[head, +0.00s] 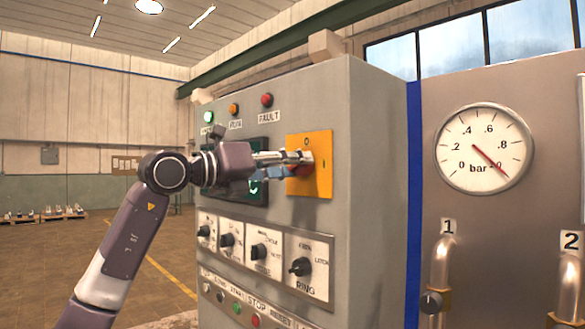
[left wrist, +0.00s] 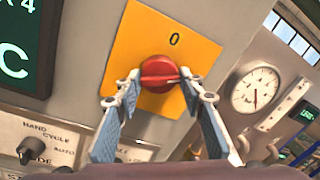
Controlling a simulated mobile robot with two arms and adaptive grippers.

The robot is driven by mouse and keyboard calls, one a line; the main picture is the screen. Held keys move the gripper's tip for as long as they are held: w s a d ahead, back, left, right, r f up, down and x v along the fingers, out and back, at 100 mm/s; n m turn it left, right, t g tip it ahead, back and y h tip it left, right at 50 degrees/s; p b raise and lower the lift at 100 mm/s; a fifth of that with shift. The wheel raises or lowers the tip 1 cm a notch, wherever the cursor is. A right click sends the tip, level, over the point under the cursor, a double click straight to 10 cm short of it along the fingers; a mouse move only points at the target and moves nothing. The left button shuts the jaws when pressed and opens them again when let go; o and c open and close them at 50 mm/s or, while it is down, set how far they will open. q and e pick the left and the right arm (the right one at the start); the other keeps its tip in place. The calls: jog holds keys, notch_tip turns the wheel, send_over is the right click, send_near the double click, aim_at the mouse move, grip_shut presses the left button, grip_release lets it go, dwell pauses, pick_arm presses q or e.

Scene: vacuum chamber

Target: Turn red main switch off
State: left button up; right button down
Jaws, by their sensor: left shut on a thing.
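The red main switch (left wrist: 160,72) is a round red knob with a raised grip, on a yellow plate (left wrist: 196,62) marked 0 above it. In the left wrist view the grip lies roughly level across the picture. My left gripper (left wrist: 160,84) is shut on the knob, one finger on each side. In the head view the gripper (head: 301,160) reaches the yellow plate (head: 318,184) from the left and hides most of the knob. An I mark shows on the plate's right side. My right gripper is in neither view.
The grey cabinet (head: 374,200) also bears green, orange and red lamps, a dark display (head: 255,191) behind my gripper, and a row of black selector knobs (head: 300,267) below. A round bar gauge (head: 485,148) and pipes numbered 1 and 2 are at the right.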

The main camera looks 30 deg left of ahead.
pick_arm(q)
jog(key=n+b, duration=0.1)
jog(key=n, duration=0.6)
jog(key=shift+t, duration=0.4)
jog(key=n+y+b, duration=0.1)
jog(key=n+b, duration=0.1)
jog(key=n, duration=0.4)
jog(key=shift+d+f, duration=0.1)
jog(key=shift+n, duration=0.3)
jog(key=o, duration=1.1)
jog(key=shift+s, duration=0.15)
jog(key=v, duration=1.2)
jog(key=shift+f, duration=0.2)
